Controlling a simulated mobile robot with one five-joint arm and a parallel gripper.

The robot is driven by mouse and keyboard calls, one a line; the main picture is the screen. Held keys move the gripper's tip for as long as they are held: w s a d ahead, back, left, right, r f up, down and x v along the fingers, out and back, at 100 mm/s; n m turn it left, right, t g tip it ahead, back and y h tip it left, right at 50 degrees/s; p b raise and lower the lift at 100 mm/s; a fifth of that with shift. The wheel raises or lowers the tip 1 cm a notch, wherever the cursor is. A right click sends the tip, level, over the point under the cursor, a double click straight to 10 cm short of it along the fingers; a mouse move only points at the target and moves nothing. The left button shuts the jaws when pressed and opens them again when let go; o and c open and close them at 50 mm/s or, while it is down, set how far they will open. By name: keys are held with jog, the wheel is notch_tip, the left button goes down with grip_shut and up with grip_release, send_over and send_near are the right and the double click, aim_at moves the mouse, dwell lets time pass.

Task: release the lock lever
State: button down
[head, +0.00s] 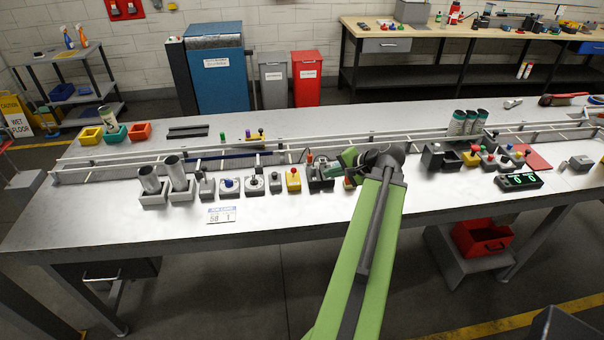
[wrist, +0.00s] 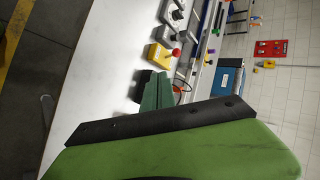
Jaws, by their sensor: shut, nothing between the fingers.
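My gripper (head: 345,160) is green and sits low over the row of controls near the middle of the long table. It is shut and empty. In the wrist view its green fingers (wrist: 157,92) lie together beside the row. Just left of it is a dark control unit (head: 319,174) with an orange cable, partly hidden by my gripper. I cannot tell for certain which part is the lock lever; it may be on this unit or behind my gripper. A yellow box with a red button (head: 293,180) stands further left, and also shows in the wrist view (wrist: 160,57).
Several grey control boxes (head: 254,187) and two metal cups (head: 178,174) stand to the left. A white-railed conveyor (head: 100,164) runs behind. Cans (head: 468,122) and a green digital display (head: 519,181) are to the right. The table's front strip (head: 280,220) is mostly clear.

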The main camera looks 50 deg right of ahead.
aim_at(293, 173)
jog(key=b+x, duration=0.7)
jog(key=x, duration=0.3)
jog(key=shift+f, duration=0.35)
jog(key=w, duration=0.2)
jog(key=w+r+p, duration=0.1)
jog(key=w, duration=0.1)
jog(key=shift+a, duration=0.15)
